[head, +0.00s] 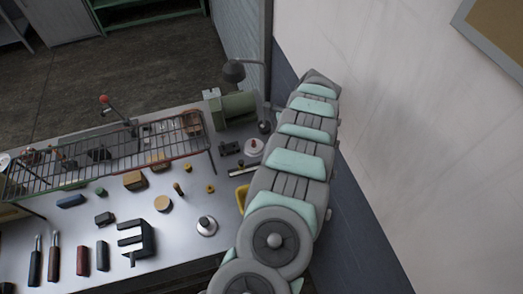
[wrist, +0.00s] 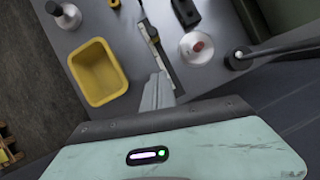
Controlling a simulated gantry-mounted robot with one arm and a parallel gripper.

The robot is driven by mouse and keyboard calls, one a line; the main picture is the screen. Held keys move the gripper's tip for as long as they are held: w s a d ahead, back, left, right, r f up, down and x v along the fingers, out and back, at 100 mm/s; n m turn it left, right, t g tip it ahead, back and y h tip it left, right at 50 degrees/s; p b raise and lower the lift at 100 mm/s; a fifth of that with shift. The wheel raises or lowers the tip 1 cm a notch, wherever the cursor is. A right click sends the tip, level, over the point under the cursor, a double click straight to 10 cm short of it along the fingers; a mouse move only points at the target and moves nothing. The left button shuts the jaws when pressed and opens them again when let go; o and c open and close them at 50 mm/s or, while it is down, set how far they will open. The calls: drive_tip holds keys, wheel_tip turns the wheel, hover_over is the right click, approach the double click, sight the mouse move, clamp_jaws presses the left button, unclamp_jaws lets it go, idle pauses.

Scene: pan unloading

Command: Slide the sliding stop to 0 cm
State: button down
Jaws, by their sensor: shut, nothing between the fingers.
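A narrow dark rail with a pale scale strip (wrist: 158,50) lies on the bench at the top middle of the wrist view. A small dark block on it, which looks like the sliding stop (wrist: 152,33), sits towards the rail's upper part. The scale marks are too small to read. In the head view the rail (head: 243,171) shows just left of my arm. My gripper (wrist: 160,76) is shut and empty, its fingertips over or beside the rail's lower end, apart from the block. Its height above the rail cannot be told. In the head view my arm hides the gripper.
A yellow bin (wrist: 72,70) stands left of the rail. A round white piece with a red centre (wrist: 197,47) and a lamp base (wrist: 238,61) stand to its right. A black block (wrist: 186,12) lies above. A wire rack (head: 100,155) spans the bench's back left.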

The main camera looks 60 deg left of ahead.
drive_tip(key=b, duration=0.1)
approach(245, 166)
drive_tip(key=f, duration=0.1)
drive_tip(key=w+d+f, duration=0.1)
drive_tip(key=f, duration=0.1)
drive_tip(key=shift+w+d+f, duration=0.25)
drive_tip(key=shift+w+d, duration=0.05)
drive_tip(key=shift+w, duration=0.05)
drive_tip(key=shift+s+a+r+p, duration=0.25)
drive_tip(key=shift+s+p, duration=0.3)
drive_tip(key=shift+p, duration=0.1)
drive_tip(key=shift+s+a+r+p, duration=0.25)
drive_tip(key=shift+s+r+p, duration=0.05)
drive_tip(key=shift+s+p, duration=0.3)
drive_tip(key=shift+s+a, duration=0.2)
drive_tip(key=shift+a, duration=0.1)
drive_tip(key=shift+s+a+f, duration=0.1)
drive_tip(key=shift+s+f, duration=0.05)
drive_tip(key=shift+s, duration=0.2)
drive_tip(key=shift+s+p, duration=0.1)
drive_tip(key=shift+p, duration=0.2)
